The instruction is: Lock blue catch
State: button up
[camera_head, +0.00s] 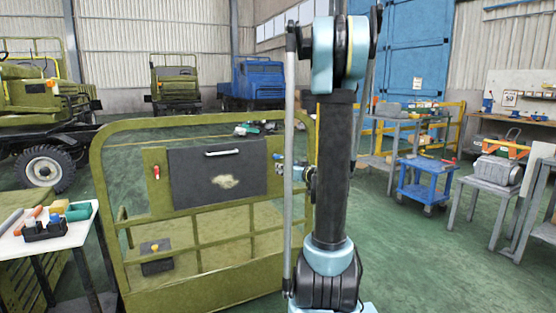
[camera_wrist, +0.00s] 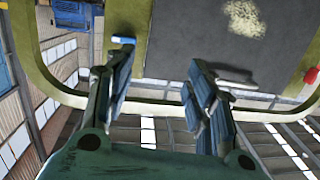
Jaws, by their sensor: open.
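The blue catch (camera_wrist: 123,40) shows in the wrist view as a small blue piece on the green frame, beside the dark panel (camera_wrist: 190,35). In the head view the blue catch (camera_head: 278,157) sits just right of the dark panel (camera_head: 218,175), next to my arm. My gripper (camera_wrist: 160,62) is open and empty, its two fingers spread apart. The catch appears just beyond the tip of the left finger; I cannot tell whether they touch. In the head view my arm largely hides the gripper.
A red catch (camera_head: 157,171) is left of the panel, and a white handle (camera_head: 222,152) is on it. The green frame (camera_head: 110,215) surrounds the panel. A white table (camera_head: 60,240) with tools stands left, a blue cart (camera_head: 425,170) right. Green floor is clear at lower right.

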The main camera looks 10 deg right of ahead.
aim_at(279, 156)
jog(key=w+d+t+h, duration=0.1)
jog(key=w+d+t, duration=0.1)
jog(key=w+d, duration=0.15)
jog(key=shift+m, duration=0.4)
jog(key=x, duration=1.6)
jog(key=shift+w+d+f, duration=0.1)
jog(key=shift+w+d, duration=0.2)
jog(key=shift+w, duration=0.1)
jog(key=c, duration=0.8)
